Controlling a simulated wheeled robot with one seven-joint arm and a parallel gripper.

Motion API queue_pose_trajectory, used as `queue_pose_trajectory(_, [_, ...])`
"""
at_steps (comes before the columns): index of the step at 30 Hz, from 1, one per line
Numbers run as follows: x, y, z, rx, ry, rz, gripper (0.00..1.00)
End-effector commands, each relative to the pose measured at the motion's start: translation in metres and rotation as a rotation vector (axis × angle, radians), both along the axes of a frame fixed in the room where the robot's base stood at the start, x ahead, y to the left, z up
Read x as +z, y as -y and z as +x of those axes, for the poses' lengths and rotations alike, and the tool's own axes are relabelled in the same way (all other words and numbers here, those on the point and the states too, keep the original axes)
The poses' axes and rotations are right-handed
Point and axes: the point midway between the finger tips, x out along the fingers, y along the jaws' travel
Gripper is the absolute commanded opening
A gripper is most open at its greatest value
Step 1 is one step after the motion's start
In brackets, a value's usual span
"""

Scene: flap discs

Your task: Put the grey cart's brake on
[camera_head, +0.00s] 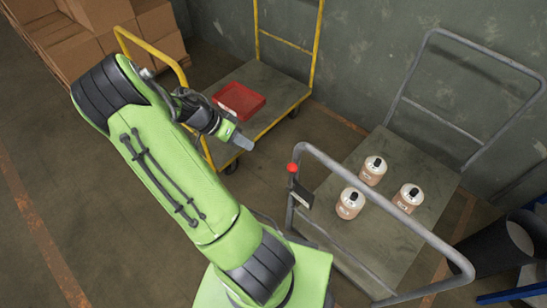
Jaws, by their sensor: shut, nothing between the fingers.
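The grey cart (432,206) stands at the right with a tubular grey frame at each end. A lever with a red knob (292,167) stands upright at the left post of its near frame; I take this for the brake. A small dark plate with a pale face (302,196) sits just below the knob. My gripper (248,146) is shut and empty. It is in the air to the left of and above the red knob in the picture, apart from it. The cart's wheels are hidden.
Three white-and-brown bottles (372,171) stand on the grey cart. A yellow cart (270,90) with a red tray (238,101) stands behind my gripper, near the wall. Cardboard boxes (100,35) are at the back left. A dark cylinder (497,243) lies at the right. Floor at left is clear.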

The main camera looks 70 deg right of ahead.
Motion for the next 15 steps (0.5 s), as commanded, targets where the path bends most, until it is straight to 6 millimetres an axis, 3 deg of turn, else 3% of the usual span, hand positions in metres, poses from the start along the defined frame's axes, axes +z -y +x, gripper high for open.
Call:
queue_pose_trajectory(7, [-0.011, 0.003, -0.008, -0.001, -0.002, 0.002, 0.00])
queue_pose_trajectory(15, [-0.056, 0.017, -0.042, -0.002, -0.002, 0.004, 0.00])
